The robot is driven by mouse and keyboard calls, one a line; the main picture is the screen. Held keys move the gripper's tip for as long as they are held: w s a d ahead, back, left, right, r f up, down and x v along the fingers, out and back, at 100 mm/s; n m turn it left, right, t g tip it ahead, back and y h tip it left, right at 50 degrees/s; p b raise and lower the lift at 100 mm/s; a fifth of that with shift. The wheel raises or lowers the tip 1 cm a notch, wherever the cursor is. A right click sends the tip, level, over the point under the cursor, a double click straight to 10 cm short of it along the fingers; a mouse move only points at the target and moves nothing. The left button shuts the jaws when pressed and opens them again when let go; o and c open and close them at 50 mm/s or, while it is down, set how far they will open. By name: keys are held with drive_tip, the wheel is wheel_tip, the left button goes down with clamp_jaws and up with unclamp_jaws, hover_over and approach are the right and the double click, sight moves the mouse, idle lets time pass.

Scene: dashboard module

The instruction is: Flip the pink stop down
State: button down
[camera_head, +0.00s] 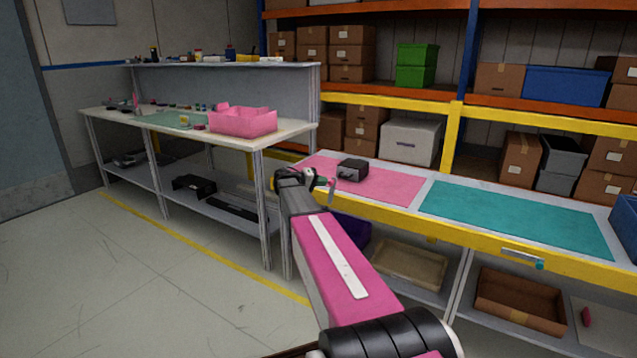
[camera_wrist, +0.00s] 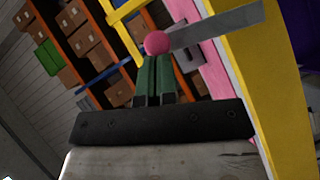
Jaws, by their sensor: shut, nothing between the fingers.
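The pink stop shows in the wrist view as a round pink knob (camera_wrist: 157,43) on the end of a flat grey bar (camera_wrist: 217,27). The bar runs from the knob toward the yellow bench edge. In the head view the stop (camera_head: 332,186) stands roughly upright at the bench's front edge, small and partly crowded by my gripper. My gripper (camera_wrist: 156,60) is shut and empty, its green fingertips right at the knob. I cannot tell whether they touch it. The gripper (camera_head: 321,182) is also beside the stop in the head view.
A teal stop (camera_head: 540,264) lies along the yellow front edge (camera_head: 480,248). A black box (camera_head: 352,169) sits on the pink mat (camera_head: 385,184), just behind my gripper. The teal mat (camera_head: 515,216) is clear. A pink bin (camera_head: 243,121) stands on the left bench.

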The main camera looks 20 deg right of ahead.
sight(335, 186)
drive_tip(key=s+d+m+y, duration=0.1)
drive_tip(key=s+d+m+t+y, duration=0.1)
drive_tip(key=s, duration=0.1)
drive_tip(key=s+d+f+m+y, duration=0.1)
drive_tip(key=s, duration=0.1)
drive_tip(key=shift+d+t, duration=0.3)
drive_tip(key=shift+t, duration=0.1)
drive_tip(key=shift+s+d+f+m+t+y, duration=0.65)
drive_tip(key=shift+s+f+m+t+y, duration=0.15)
drive_tip(key=shift+f, duration=0.5)
drive_tip(key=shift+s+d+f+m+t+y, duration=0.7)
drive_tip(key=shift+s+f+m, duration=0.15)
drive_tip(key=shift+f, duration=0.5)
drive_tip(key=shift+s+d+f+m+t+y, duration=0.65)
drive_tip(key=shift+s+f+m+t+y, duration=0.15)
drive_tip(key=shift+f, duration=0.6)
drive_tip(key=d+r+v, duration=0.1)
drive_tip(key=r+v, duration=0.1)
drive_tip(key=v, duration=1.1)
drive_tip(key=shift+w+d, duration=0.25)
drive_tip(key=shift+d, duration=0.15)
